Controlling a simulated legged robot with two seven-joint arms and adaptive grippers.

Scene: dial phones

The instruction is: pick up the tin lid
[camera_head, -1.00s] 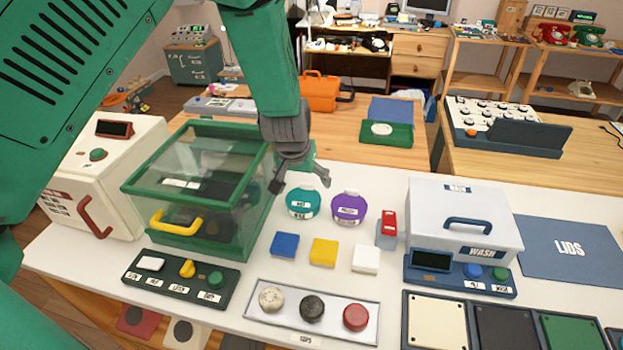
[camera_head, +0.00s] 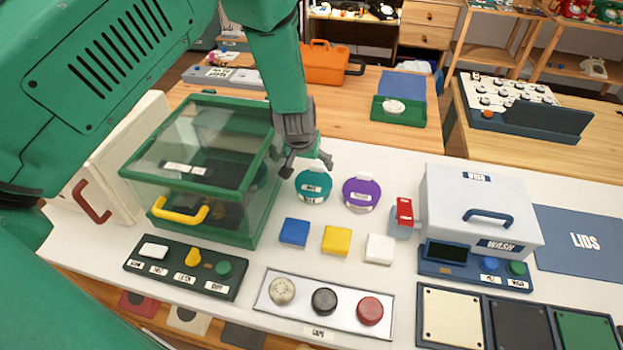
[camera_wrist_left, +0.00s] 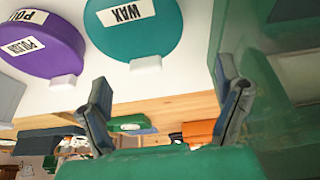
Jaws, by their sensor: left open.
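A round teal tin (camera_head: 313,187) labelled WAX stands on the white table, with a small white tab at its back edge. A similar purple tin (camera_head: 361,194) stands to its right. In the left wrist view the teal tin (camera_wrist_left: 133,30) and the purple tin (camera_wrist_left: 40,48), labelled POLISH, show upside down. My left gripper (camera_head: 309,165) is open and empty, pointing down just behind the teal tin. Its two fingers (camera_wrist_left: 165,78) stand apart in the wrist view, with the teal tin beyond them. I cannot tell whether they touch it. My right gripper is out of view.
A clear green-framed box (camera_head: 205,165) stands close left of my gripper. Blue (camera_head: 294,232), yellow (camera_head: 336,240) and white (camera_head: 379,248) blocks lie in front of the tins. A white WASH box (camera_head: 480,207) stands at right, beside a blue LIDS mat (camera_head: 580,240).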

